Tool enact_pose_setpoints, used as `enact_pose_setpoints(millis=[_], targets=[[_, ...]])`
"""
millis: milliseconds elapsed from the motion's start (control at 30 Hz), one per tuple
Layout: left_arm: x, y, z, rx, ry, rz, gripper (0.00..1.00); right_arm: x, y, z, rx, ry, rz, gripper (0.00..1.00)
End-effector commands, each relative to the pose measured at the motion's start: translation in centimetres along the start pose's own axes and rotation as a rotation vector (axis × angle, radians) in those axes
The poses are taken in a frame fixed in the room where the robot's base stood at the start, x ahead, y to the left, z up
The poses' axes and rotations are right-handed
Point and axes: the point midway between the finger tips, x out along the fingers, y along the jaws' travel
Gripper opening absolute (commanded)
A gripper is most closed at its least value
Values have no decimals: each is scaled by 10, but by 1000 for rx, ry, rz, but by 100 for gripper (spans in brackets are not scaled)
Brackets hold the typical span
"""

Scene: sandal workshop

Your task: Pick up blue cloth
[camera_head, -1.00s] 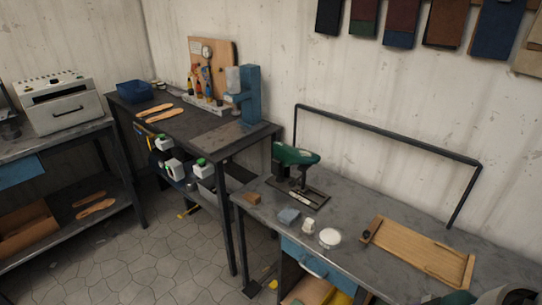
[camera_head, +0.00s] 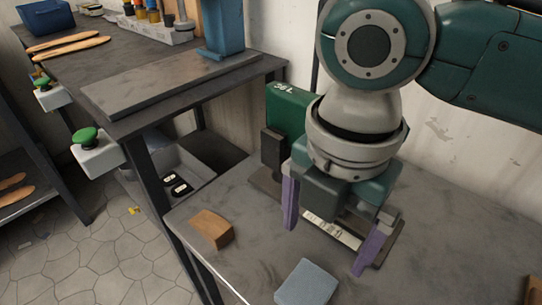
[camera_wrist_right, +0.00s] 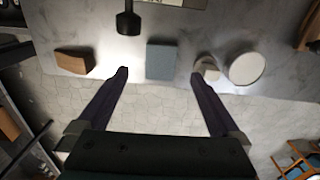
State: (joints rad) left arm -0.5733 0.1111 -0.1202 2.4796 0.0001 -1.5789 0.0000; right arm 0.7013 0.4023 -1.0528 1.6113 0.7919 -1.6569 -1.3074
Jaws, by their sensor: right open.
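The blue cloth (camera_head: 307,284) is a small grey-blue folded square lying flat on the grey metal workbench (camera_head: 245,265). In the right wrist view the cloth (camera_wrist_right: 161,61) lies ahead, centred between the two fingers. My right gripper (camera_head: 328,232) is open and empty above the bench, with its purple fingers pointing down. In the head view the cloth is nearer the camera than the fingers, and nothing touches it. The right wrist view also shows the open gripper (camera_wrist_right: 159,75). My left gripper is not in view.
A brown block (camera_head: 211,229) sits left of the cloth. A green bench machine (camera_head: 290,112) stands partly behind my right gripper. In the right wrist view, a small white item (camera_wrist_right: 208,68) and a round white item (camera_wrist_right: 246,68) lie right of the cloth. A second workbench (camera_head: 130,122) stands at left.

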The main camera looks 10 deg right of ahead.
Motion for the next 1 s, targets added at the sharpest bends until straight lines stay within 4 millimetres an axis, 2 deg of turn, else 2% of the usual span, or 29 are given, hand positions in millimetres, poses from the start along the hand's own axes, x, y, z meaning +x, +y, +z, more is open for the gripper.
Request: enact_pose_setpoints(millis=[200, 433, 700, 1000], targets=[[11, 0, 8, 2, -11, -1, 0, 34, -1, 0, -4, 1, -6, 100], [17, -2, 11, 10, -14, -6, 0, 55, 0, -1, -4, 0, -5, 100], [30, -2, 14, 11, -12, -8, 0, 95, 1, -3, -4, 0, -4, 100], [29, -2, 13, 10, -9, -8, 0, 98, 1, -3, -4, -1, -2, 99]])
